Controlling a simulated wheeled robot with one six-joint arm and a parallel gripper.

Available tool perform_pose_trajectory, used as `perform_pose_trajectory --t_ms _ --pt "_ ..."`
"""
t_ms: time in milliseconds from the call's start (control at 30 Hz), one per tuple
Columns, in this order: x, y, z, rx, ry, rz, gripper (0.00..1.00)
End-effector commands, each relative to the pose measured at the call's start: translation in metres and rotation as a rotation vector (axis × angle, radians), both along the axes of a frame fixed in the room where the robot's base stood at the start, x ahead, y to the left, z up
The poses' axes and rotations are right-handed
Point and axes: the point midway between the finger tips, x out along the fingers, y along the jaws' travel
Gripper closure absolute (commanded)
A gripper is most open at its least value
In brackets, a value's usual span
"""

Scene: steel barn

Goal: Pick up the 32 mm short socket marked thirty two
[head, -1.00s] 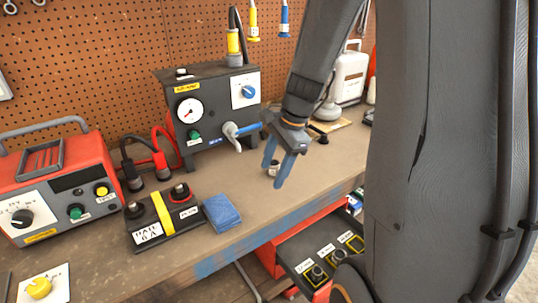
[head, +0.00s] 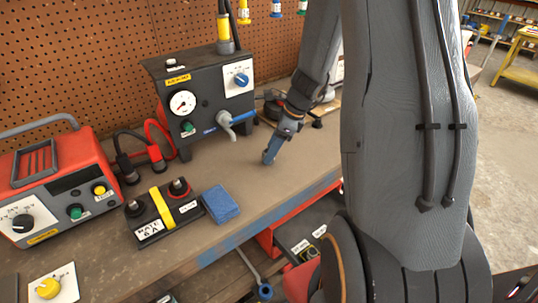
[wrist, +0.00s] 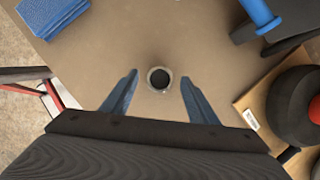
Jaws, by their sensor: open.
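A small round metal socket (wrist: 159,78) stands on the bench top in the wrist view, its dark open bore facing the camera. No size marking can be read on it. My gripper (wrist: 159,96) is open, with its two blue fingers apart on either side of the socket's line; the socket appears between and slightly beyond the fingertips, not gripped. In the head view my gripper (head: 270,157) points down close over the bench, and the socket is hidden there behind the fingers.
A dark tester (head: 208,100) with a grey lever (head: 226,122) stands behind. The wrist view shows a wooden board (wrist: 262,110) at right. A partly hidden drawer (head: 302,245) is open below the bench.

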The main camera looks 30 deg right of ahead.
Motion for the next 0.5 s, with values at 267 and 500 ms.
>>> perform_pose_trajectory --t_ms 267,500 --pt "0.0016 0.0025 -0.0074 0.000 0.000 0.001 0.46" --pt "0.0015 0.0024 -0.0073 -0.001 0.000 0.001 0.75"
